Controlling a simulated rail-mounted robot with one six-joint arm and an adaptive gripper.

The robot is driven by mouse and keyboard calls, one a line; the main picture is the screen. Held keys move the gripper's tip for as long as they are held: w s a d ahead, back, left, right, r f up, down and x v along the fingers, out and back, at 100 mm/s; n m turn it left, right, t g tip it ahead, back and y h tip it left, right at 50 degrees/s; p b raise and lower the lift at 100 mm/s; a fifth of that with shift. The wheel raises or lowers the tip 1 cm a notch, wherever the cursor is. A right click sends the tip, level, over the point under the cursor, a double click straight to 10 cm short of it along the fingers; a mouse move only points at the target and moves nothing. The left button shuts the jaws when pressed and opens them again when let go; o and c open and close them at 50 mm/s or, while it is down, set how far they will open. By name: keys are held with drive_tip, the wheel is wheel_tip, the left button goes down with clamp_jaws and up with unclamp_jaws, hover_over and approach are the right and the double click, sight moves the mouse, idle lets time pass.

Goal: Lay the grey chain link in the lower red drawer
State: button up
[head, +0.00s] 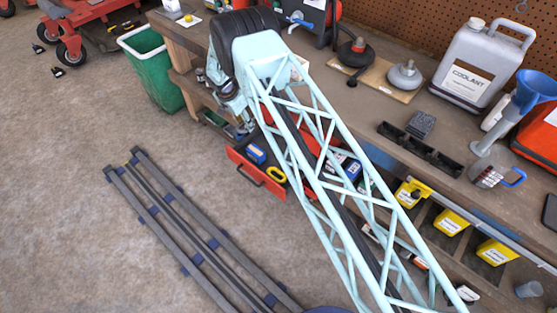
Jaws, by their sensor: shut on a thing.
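The lower red drawer (247,177) is pulled out under the workbench, left of my arm's lattice. It holds a blue box (255,153) and a yellow item (276,174). Its right part is hidden behind my arm. My gripper (241,130) hangs at the end of my dark wrist, beside the bench front and, in the picture, just above the drawer's back left part. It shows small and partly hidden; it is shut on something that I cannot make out. I cannot pick out the grey chain link anywhere.
The workbench (350,108) carries a coolant jug (468,85), black trays (418,148) and a blue funnel (528,92). Yellow bins (452,222) sit below it. A green bin (155,68) stands left of the drawer. Dark rails (190,225) lie on otherwise open floor.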

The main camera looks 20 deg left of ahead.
drive_tip(key=shift+s+d+f, duration=0.1)
drive_tip(key=shift+s+f, duration=0.05)
drive_tip(key=shift+f, duration=0.8)
drive_tip(key=shift+d, duration=0.1)
drive_tip(key=b, duration=0.2)
hover_over(271, 157)
drive_tip(key=w+d, duration=0.1)
drive_tip(key=d, duration=0.2)
drive_tip(key=shift+w+a+f, duration=0.15)
drive_tip(key=shift+f, duration=1.6)
drive_tip(key=shift+f, duration=1.7)
drive_tip(key=shift+f+b, duration=0.2)
drive_tip(key=shift+b, duration=0.15)
